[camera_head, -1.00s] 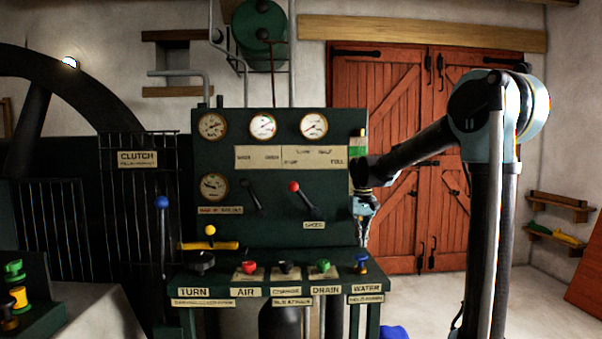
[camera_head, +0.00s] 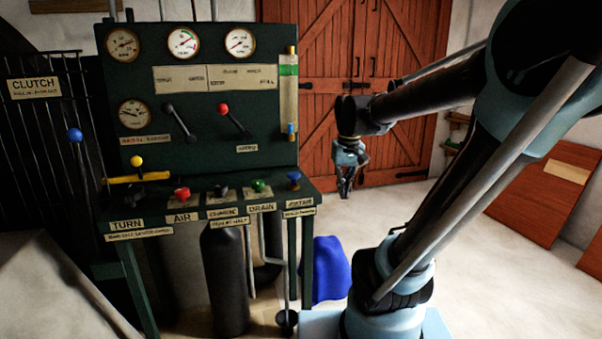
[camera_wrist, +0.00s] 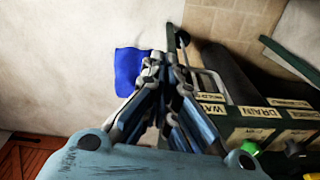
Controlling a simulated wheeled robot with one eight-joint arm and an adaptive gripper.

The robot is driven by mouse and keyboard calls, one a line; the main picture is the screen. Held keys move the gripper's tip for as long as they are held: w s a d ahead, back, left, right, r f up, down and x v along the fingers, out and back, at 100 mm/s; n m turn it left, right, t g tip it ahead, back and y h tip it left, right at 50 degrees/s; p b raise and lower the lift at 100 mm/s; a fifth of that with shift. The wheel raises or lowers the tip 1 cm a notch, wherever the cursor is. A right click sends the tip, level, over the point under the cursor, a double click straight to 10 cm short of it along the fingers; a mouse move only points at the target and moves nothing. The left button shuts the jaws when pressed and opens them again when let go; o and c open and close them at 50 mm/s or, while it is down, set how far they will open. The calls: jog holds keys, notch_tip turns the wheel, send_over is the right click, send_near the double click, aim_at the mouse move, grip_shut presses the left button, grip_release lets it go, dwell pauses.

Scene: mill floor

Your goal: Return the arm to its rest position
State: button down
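My gripper (camera_head: 345,193) hangs fingers down in the head view, to the right of the dark green control panel (camera_head: 200,72) and in front of the red doors. My arm is bent, with the elbow high at the upper right and the forearm reaching left to the gripper. In the wrist view the fingers of my gripper (camera_wrist: 161,62) come together at the tips, with no object seen between them. The gripper is clear of the panel and touches nothing that I can see.
The console ledge carries a blue knob (camera_head: 294,176), a green knob (camera_head: 258,186) and a red knob (camera_head: 182,194). A blue cloth-like object (camera_head: 330,268) lies on the floor beside the console. Red doors (camera_head: 410,150) stand behind. The floor (camera_head: 490,265) at right is open.

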jog(key=s+d+f, duration=0.3)
jog(key=s+f, duration=0.3)
jog(key=s+d+f+m+t, duration=0.1)
jog(key=s+d+f, duration=0.2)
jog(key=s+f, duration=0.3)
jog(key=shift+s, duration=0.75)
jog(key=shift+w+f, duration=0.25)
jog(key=shift+w, duration=0.2)
jog(key=c, duration=2.4)
grip_release()
